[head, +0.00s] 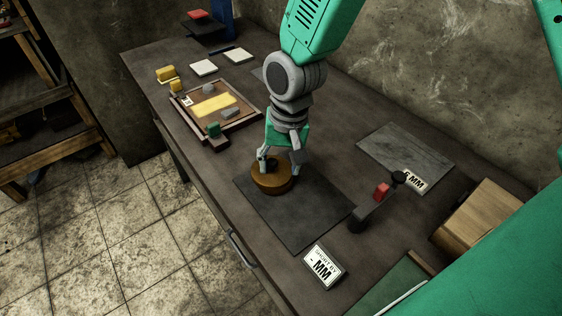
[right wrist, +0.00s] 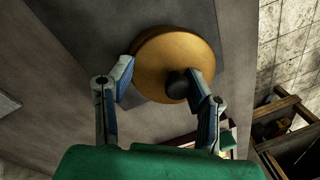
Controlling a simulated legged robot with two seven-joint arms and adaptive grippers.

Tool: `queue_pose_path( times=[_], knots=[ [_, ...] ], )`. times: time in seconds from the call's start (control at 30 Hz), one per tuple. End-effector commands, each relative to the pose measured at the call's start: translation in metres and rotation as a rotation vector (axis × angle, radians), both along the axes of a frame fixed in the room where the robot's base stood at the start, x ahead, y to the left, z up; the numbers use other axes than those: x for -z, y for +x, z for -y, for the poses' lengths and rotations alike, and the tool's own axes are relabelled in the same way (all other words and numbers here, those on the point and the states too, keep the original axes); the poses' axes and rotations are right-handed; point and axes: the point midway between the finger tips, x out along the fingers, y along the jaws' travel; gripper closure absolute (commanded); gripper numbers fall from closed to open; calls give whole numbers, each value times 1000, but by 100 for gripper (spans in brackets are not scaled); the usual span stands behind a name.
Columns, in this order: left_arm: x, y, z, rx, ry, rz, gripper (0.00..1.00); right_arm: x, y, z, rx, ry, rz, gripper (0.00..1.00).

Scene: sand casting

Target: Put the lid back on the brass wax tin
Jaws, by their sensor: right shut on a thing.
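The round brass wax tin (head: 271,184) sits on a dark mat near the middle of the table. Its brass lid (right wrist: 172,52) with a dark knob (right wrist: 177,85) shows in the right wrist view. My right gripper (head: 280,166) reaches down over the tin, one finger on either side of the knob. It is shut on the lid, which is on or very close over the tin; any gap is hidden. The fingers (right wrist: 158,80) also show in the right wrist view. My left gripper is not in view.
The dark mat (head: 300,220) has clear space around the tin. A wooden tray (head: 240,124) with small blocks lies beyond. A dark stand with a red block (head: 382,191), a label plate (head: 324,267), a grey slab (head: 402,155) and a wooden box (head: 478,219) are to the right.

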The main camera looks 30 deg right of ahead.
Motion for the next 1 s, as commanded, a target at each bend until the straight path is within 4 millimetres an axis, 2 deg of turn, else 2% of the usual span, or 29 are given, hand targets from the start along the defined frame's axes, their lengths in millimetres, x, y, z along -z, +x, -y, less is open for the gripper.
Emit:
queue_pose_path(
  times=[0.43,1.0],
  knots=[
    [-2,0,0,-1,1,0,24,3,0,15,1,7,-1,94],
    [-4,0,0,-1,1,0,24,4,-1,21,1,1,-1,95]
  ],
)
